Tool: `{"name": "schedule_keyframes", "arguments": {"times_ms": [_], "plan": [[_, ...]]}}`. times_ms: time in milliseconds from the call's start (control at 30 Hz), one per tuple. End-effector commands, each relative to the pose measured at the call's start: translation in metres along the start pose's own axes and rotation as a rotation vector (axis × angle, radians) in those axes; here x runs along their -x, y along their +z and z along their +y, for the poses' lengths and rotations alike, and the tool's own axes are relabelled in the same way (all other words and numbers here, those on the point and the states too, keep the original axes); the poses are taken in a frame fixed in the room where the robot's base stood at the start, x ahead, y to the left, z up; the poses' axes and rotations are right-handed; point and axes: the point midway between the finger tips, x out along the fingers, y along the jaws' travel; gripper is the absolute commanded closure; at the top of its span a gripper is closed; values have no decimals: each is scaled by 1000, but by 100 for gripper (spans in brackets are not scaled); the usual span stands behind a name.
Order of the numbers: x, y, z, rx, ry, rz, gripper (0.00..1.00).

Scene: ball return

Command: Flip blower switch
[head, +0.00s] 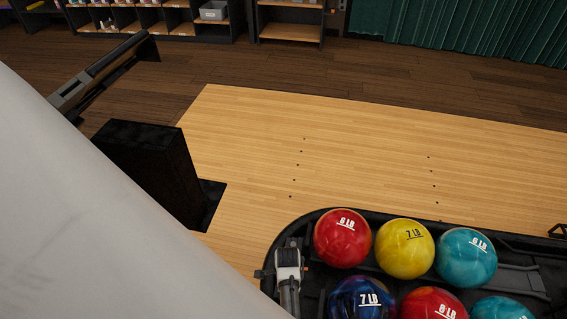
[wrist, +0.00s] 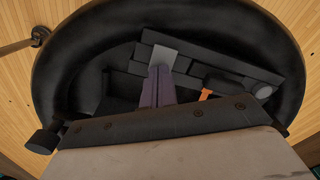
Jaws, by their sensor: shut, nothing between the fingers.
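The black ball return (head: 535,240) fills the lower right of the head view, its rounded end at the left. In the wrist view its curved black rim (wrist: 150,15) arches around a recess of dark blocks. A small orange piece (wrist: 206,95) shows there beside a dark block; I cannot tell whether it is the blower switch. My gripper (wrist: 160,80) is shut and empty over the recess, its fingers to the left of the orange piece and apart from it.
Several bowling balls sit in the return, among them a red one (head: 342,238), a yellow one (head: 404,248) and a teal one (head: 466,258). A black upright box (head: 150,165) stands on the left. The pale wooden floor (head: 360,150) behind the return is clear.

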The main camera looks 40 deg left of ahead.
Motion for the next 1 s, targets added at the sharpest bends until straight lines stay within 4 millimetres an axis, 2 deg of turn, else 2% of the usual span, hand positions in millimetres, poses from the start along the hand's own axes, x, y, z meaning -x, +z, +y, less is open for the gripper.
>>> {"name": "schedule_keyframes", "arguments": {"times_ms": [467, 1000], "plan": [[-3, 0, 0, 0, 0, 0, 100], [38, 0, 0, 0, 0, 0, 100]]}}
